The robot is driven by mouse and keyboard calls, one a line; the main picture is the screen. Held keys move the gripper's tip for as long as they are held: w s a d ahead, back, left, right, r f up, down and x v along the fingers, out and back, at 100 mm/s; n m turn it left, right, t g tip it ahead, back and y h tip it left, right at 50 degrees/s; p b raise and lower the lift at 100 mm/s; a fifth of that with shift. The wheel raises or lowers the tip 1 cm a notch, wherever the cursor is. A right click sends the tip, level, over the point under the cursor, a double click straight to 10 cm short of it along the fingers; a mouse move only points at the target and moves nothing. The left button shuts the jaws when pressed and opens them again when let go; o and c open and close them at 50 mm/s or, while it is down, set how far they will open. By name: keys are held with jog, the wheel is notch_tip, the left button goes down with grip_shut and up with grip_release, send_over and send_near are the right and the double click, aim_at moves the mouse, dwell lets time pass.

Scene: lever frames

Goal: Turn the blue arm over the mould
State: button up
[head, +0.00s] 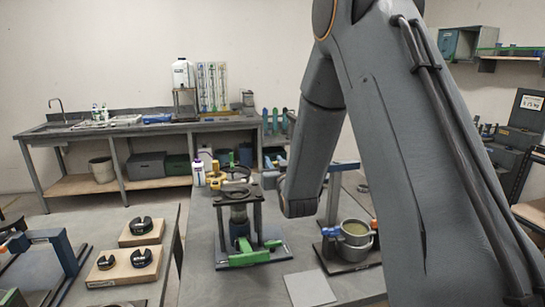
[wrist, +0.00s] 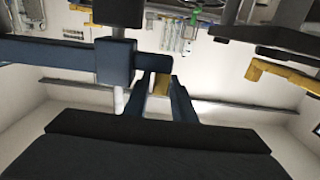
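The blue arm (head: 345,166) sticks out sideways from the top of an upright post (head: 333,195). Part of it is hidden behind my own arm. The mould looks like the round grey metal pot (head: 356,254) with a greenish fill, below and to the right of the blue arm. In the wrist view a dark blue bar (wrist: 45,50) with a square block (wrist: 115,62) crosses close in front of my gripper (wrist: 163,82). My gripper's two fingers are apart, with a gap between them. Whether they touch the bar cannot be told. In the head view my gripper is hidden.
A black press-like frame (head: 239,207) on a green-handled base stands left of the post. A grey plate (head: 309,288) lies in front. Wooden blocks (head: 142,232) with black parts and another blue bracket (head: 62,250) occupy the left table. A yellow bar (wrist: 285,76) shows in the wrist view.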

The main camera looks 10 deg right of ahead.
jog(key=shift+w+p, duration=0.3)
jog(key=shift+w, duration=1.15)
grip_shut()
